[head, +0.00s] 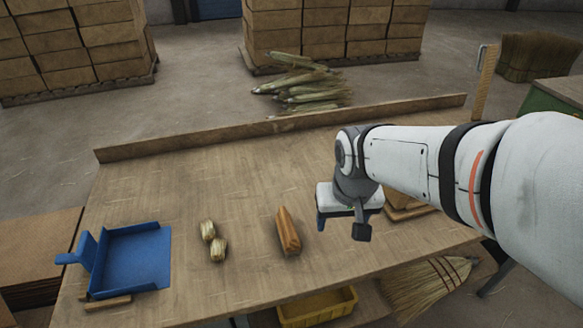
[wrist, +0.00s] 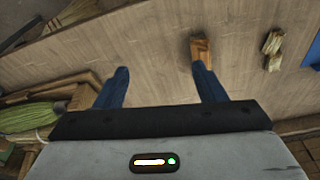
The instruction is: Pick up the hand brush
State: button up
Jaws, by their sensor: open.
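An orange-brown, block-like piece (head: 288,231) lies on the wooden table (head: 180,185), left of my gripper in the head view. It could be the hand brush, but I cannot make out bristles. In the wrist view the piece (wrist: 201,47) shows just beyond the right fingertip, partly hidden by it. A thin wooden stick (head: 108,303) lies by the blue dustpan (head: 135,262); I cannot tell whether it belongs to a brush. My gripper (head: 341,228) hangs above the table with its jaws apart. The wrist view shows nothing between its blue fingers (wrist: 161,70).
Two small pale bundles (head: 213,241) lie between the dustpan and the brown piece. A raised ledge (head: 285,127) runs along the far edge. A yellow bin (head: 318,306) and a straw broom (head: 425,287) are below the near edge.

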jog(key=w+a+f+n, duration=0.1)
jog(key=w+a+f, duration=0.3)
jog(key=w, duration=0.2)
jog(key=n, duration=0.1)
send_over(287, 220)
jog(key=s, duration=0.2)
jog(key=shift+g, duration=0.3)
jog(key=f, duration=0.5)
jog(key=shift+w+d+f, duration=0.2)
jog(key=shift+d, duration=0.05)
jog(key=shift+w+a+f, duration=0.2)
jog(key=shift+a+f, duration=0.05)
jog(key=shift+f, duration=0.45)
jog(key=f, duration=0.3)
jog(key=w+f, duration=0.1)
jog(key=f, duration=0.2)
jog(key=shift+w+f+p, duration=0.15)
jog(key=shift+f+p, duration=0.15)
jog(key=shift+f, duration=0.1)
jog(key=c, duration=1.1)
jog(key=shift+c, duration=0.2)
notch_tip(287, 220, up, 10)
jog(key=shift+r, duration=0.1)
